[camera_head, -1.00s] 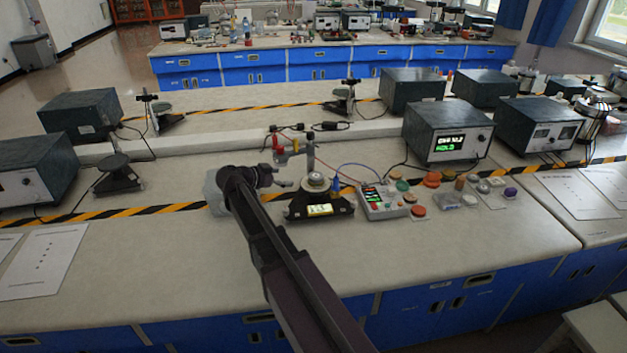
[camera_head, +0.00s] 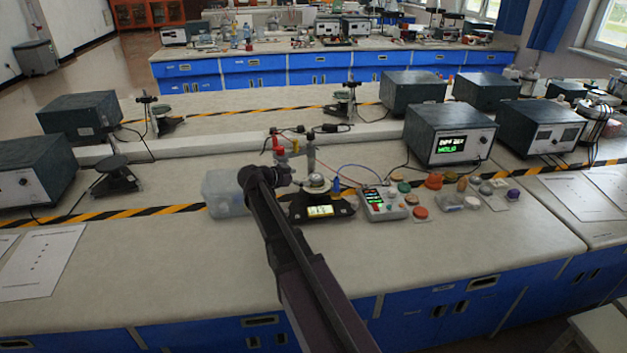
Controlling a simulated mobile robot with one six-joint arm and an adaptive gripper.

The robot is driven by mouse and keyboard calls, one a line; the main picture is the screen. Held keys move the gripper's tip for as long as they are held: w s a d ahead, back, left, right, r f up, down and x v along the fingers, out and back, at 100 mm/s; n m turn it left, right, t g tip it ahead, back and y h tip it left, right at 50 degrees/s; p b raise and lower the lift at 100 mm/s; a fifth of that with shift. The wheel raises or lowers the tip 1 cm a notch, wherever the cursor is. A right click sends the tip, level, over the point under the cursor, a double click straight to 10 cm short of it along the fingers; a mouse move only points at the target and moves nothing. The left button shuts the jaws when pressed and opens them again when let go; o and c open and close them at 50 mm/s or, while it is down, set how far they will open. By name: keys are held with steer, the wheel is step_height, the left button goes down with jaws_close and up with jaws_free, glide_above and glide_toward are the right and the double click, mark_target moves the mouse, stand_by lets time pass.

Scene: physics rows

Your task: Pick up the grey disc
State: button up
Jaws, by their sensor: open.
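My gripper (camera_head: 284,178) hangs over the bench at the left edge of a black stand (camera_head: 318,204) with a lit display. My own arm partly covers it, and its fingers are small; it is open. A round silver-grey disc (camera_head: 317,181) sits on top of the stand, just right of my gripper and apart from it as far as I can see. Another small grey disc (camera_head: 485,190) lies among the coloured discs farther right. I cannot tell which of them is the one named.
A translucent box (camera_head: 222,194) stands left of my gripper. A post with red and yellow parts (camera_head: 281,148) and cables are behind. A meter with buttons (camera_head: 383,203), an orange disc (camera_head: 420,213) and several others lie to the right.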

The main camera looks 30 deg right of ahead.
mark_target(314, 177)
steer(key=shift+b+x, duration=0.9)
steer(key=shift+x, duration=1.6)
steer(key=shift+s, duration=0.1)
steer(key=c, duration=1)
